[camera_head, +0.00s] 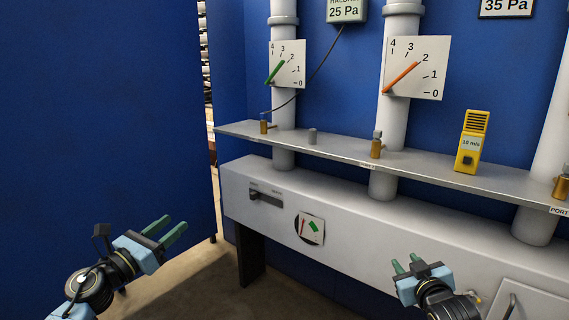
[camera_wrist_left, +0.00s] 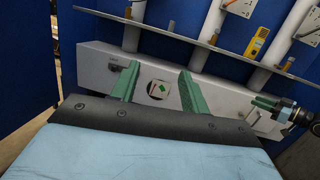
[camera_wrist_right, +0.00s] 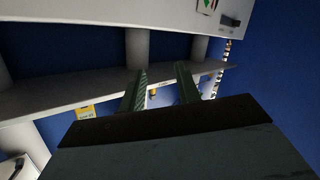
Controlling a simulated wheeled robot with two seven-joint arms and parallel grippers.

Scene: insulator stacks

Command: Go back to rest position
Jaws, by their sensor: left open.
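My left gripper (camera_head: 172,232) is at the lower left in the head view, in front of the blue wall and left of the white cabinet. Its green fingers are apart with nothing between them, and the left wrist view shows them open too (camera_wrist_left: 158,84). My right gripper (camera_head: 407,265) is at the lower right in the head view, in front of the white cabinet. The right wrist view shows its two fingers (camera_wrist_right: 160,86) apart and empty. Neither gripper appears to touch anything.
The long white cabinet (camera_head: 350,236) and metal shelf (camera_head: 340,154) run along the blue wall. The shelf bears brass fittings (camera_head: 376,147) and a yellow meter (camera_head: 472,142). White pipes (camera_head: 397,122) with dial plates (camera_head: 417,68) stand behind. Bare floor (camera_head: 185,280) shows below left.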

